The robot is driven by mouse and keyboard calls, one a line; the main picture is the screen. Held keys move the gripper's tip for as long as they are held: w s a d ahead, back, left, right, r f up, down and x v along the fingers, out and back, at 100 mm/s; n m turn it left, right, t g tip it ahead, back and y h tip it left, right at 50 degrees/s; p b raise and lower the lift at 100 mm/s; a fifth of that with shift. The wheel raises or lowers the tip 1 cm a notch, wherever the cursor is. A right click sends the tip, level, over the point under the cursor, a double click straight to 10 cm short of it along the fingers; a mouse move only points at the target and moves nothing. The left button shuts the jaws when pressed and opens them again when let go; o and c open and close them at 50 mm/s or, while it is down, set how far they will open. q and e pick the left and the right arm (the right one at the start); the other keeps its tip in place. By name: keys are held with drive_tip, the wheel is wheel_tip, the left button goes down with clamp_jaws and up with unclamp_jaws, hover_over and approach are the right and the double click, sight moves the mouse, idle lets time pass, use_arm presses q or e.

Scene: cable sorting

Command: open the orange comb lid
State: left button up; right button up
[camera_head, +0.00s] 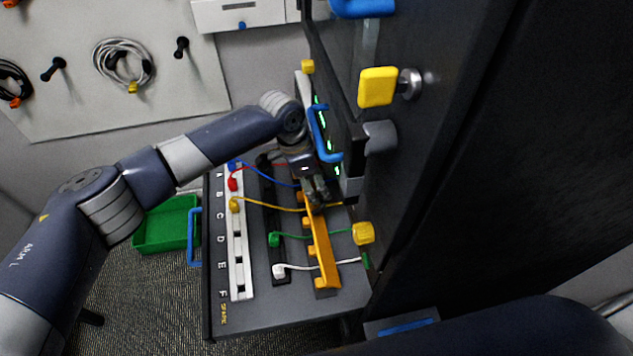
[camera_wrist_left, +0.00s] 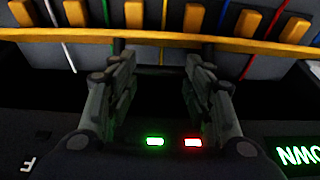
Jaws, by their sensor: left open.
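The orange comb lid (camera_head: 321,256) is a long bar with orange blocks along its left side, on the right part of the shelf. It lies across the cable runs. In the left wrist view the orange bar (camera_wrist_left: 230,43) spans the width, with several orange blocks and coloured cables beyond it. My left gripper (camera_head: 318,192) is at the far end of the comb, pointing down. In the left wrist view the left gripper (camera_wrist_left: 157,65) is open and empty, with its fingertips close to the bar. I cannot tell whether they touch it. My right gripper is not in view.
A dark cabinet door (camera_head: 345,110) with a blue handle (camera_head: 321,134) stands close beside my left wrist. A green bin (camera_head: 165,226) is on the floor.

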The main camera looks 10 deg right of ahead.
use_arm(q)
drive_tip(key=shift+o, duration=0.6)
drive_tip(key=shift+s+a+f, duration=0.15)
drive_tip(key=shift+a+f, duration=0.2)
drive_tip(key=shift+f, duration=0.1)
drive_tip(key=o, duration=0.6)
drive_tip(key=shift+s+r, duration=0.1)
drive_tip(key=shift+r, duration=0.15)
drive_tip(key=shift+w+d+r, duration=0.1)
drive_tip(key=shift+w+r, duration=0.05)
drive_tip(key=shift+w, duration=0.05)
drive_tip(key=shift+c, duration=0.2)
drive_tip(key=shift+s+r, duration=0.2)
drive_tip(key=shift+r, duration=0.1)
drive_tip(key=shift+o, duration=0.2)
drive_tip(key=shift+a, duration=0.25)
drive_tip(key=shift+o, duration=0.5)
drive_tip(key=a, duration=1)
drive_tip(key=shift+a, duration=0.2)
drive_tip(key=shift+s+a, duration=0.15)
drive_tip(key=shift+a, duration=0.35)
